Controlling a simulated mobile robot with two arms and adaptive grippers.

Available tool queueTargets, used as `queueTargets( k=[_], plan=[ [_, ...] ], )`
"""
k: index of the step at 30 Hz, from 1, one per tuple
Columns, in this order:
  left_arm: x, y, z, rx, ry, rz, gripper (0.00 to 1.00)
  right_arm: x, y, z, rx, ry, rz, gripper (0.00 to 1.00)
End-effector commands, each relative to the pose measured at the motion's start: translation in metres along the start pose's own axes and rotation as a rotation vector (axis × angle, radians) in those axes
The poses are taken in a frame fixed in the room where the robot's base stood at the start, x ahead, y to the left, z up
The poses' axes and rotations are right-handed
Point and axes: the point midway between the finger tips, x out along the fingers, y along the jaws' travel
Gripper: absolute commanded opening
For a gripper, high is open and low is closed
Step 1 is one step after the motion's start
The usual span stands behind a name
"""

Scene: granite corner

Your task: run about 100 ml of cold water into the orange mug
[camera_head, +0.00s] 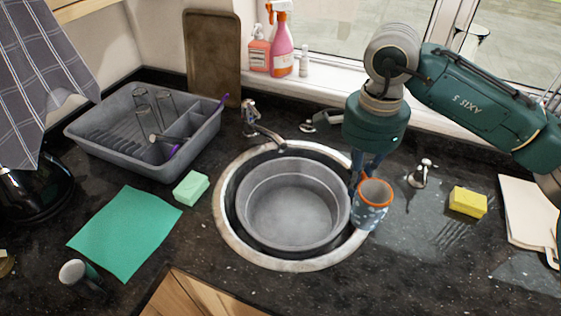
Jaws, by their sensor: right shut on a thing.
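The orange mug (369,215) has an orange rim and inside and a blue-grey spotted body. It is roughly upright, in front of the right rim of the round sink (228,228) in the picture; its height above the rim is hard to judge. My right gripper (364,176) is shut on the mug from above, at its back edge. The metal tap (262,129) stands behind the sink, its spout pointing over the back of a grey bowl (290,205) in the sink. No water stream shows. My left gripper is out of view.
A metal knob (308,126) is left of my right wrist, another metal fitting (421,174) right of the mug. A grey dish rack (85,132) holds glasses. A yellow sponge (467,201), green sponge (191,187) and green cloth (124,231) lie on the dark counter.

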Motion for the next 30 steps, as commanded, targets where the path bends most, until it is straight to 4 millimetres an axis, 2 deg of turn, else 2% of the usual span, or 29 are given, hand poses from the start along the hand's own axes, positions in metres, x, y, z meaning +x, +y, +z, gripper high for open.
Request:
queueTargets(
  k=[12, 30],
  plan=[
    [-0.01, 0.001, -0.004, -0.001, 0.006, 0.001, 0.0, -0.003, -0.039, 0.018, 0.777, -0.011, 0.004, 0.0],
    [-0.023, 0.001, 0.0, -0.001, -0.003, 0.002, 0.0, 0.002, -0.08, 0.046, 1.884, -0.027, 0.008, 0.0]
  ],
)
